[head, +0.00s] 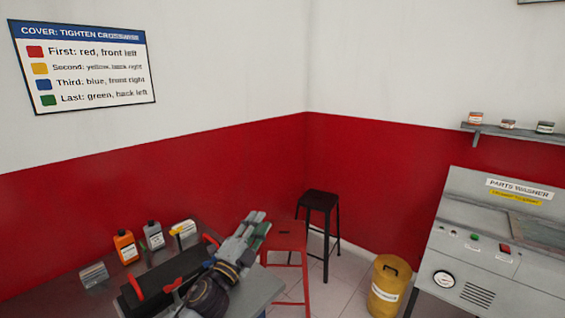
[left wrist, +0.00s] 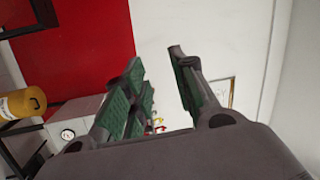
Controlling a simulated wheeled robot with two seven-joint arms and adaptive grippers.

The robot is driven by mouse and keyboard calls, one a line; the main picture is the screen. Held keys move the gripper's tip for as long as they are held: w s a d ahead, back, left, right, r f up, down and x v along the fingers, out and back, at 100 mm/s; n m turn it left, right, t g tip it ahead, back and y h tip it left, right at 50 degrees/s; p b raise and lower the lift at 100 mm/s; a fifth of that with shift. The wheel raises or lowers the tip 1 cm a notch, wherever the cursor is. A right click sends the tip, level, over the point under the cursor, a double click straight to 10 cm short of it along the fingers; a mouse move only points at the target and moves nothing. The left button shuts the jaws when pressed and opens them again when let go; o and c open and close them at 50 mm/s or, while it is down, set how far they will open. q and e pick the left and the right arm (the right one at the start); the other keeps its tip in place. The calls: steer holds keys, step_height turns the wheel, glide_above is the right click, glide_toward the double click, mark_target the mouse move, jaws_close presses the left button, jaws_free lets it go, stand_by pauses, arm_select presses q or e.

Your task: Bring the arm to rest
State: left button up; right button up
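My left gripper (head: 252,232) shows in the head view above the right part of the workbench, with its arm coming up from the bottom edge. Its fingers point up and away toward the red wall and the stools. In the left wrist view the two fingers with green pads (left wrist: 160,88) stand apart, and I see nothing held between them. My right gripper is in neither view.
The workbench (head: 262,286) carries an orange bottle (head: 125,247), a grey bottle (head: 154,236) and a black item with red handles (head: 160,277). A red stool (head: 287,238), a black stool (head: 318,201), a yellow bin (head: 388,287) and a parts washer (head: 475,245) stand to the right.

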arm_select(q)
steer(key=s+a+f+n+g+y, duration=0.35)
steer(key=a+f+n+y, duration=0.2)
steer(key=f+n, duration=0.2)
steer(key=s+a+f+n+g+y, duration=0.2)
steer(key=s+a+f+n+y, duration=0.25)
steer(key=a+f+n, duration=0.35)
steer(key=s+a+f+n+g, duration=0.1)
steer(key=s+f+g, duration=0.5)
steer(key=s, duration=0.6)
steer(key=s+a+f+n+g, duration=0.15)
steer(key=s+f+g, duration=0.25)
steer(key=s+f, duration=0.6)
steer(key=s+f+g, duration=0.1)
steer(key=s+f, duration=0.1)
steer(key=f, duration=1.3)
steer(key=s+f+g, duration=0.1)
steer(key=s+f, duration=0.1)
steer(key=f, duration=1.3)
steer(key=s+a+f, duration=0.3)
steer(key=s+f, duration=1.7)
steer(key=s, duration=0.2)
steer(key=shift+s+f+g+h, duration=0.15)
steer(key=shift+s+g+h, duration=0.1)
steer(key=shift+g+h, duration=0.1)
